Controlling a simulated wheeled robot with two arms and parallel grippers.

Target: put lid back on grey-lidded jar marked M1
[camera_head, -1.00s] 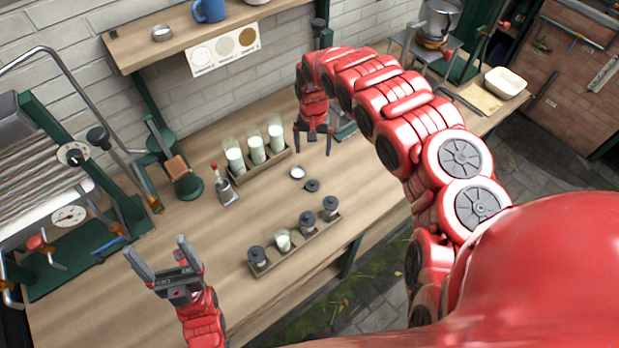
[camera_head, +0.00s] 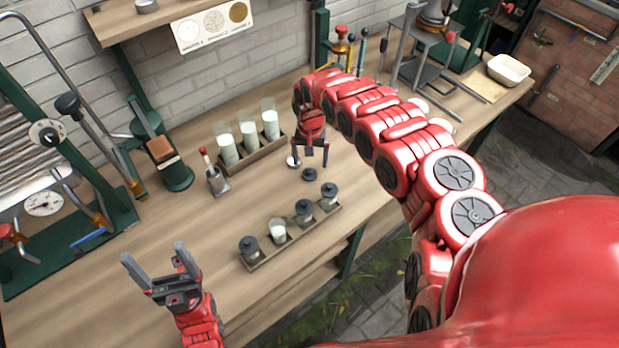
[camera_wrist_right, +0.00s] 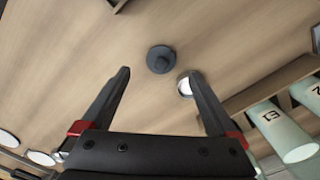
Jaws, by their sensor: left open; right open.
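A dark grey knobbed lid (camera_head: 309,174) lies on the bench in front of my right gripper (camera_head: 311,162). In the right wrist view the lid (camera_wrist_right: 161,59) sits just beyond the gap between the open, empty fingertips (camera_wrist_right: 158,74). An open jar with white contents (camera_head: 279,231) stands in the front wooden rack (camera_head: 292,240) between jars with dark grey lids. No M1 mark is readable on it. My left gripper (camera_head: 153,253) is open and empty above the left front of the bench.
A small white-topped disc (camera_head: 293,161) lies close beside the right gripper's finger. Tall milk glasses (camera_head: 228,149) stand in a rack (camera_head: 258,160) behind. A red-handled metal tool (camera_head: 215,178) and a green stand (camera_head: 175,175) are further left. Bench between the racks is mostly clear.

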